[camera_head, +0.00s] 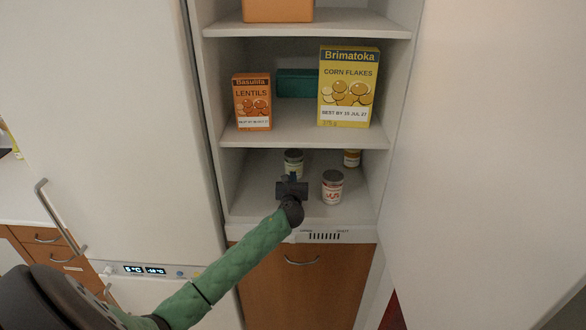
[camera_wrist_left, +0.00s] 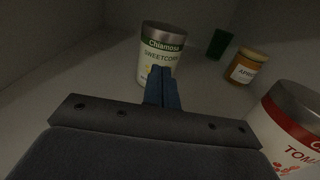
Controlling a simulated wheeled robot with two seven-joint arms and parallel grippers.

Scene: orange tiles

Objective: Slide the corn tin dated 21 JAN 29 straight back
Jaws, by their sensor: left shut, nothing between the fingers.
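The corn tin (camera_head: 293,159) stands upright on the lowest visible shelf. In the left wrist view its label reads Chiamosa Sweetcorn (camera_wrist_left: 158,52), with a dark green band at the top. No date can be read on it. My left gripper (camera_head: 291,178) reaches into the compartment from the front, directly before the tin. Its fingers (camera_wrist_left: 162,78) are shut with nothing between them, and their tips overlap the lower part of the label. I cannot tell whether they touch the tin. My right gripper is not in view.
A red-and-white tomato tin (camera_head: 332,188) stands close on the right of my gripper. An orange jar (camera_head: 352,158) stands farther back right, with a dark green object (camera_wrist_left: 220,43) near it. Lentils (camera_head: 252,102) and corn flakes (camera_head: 348,86) boxes stand on the shelf above.

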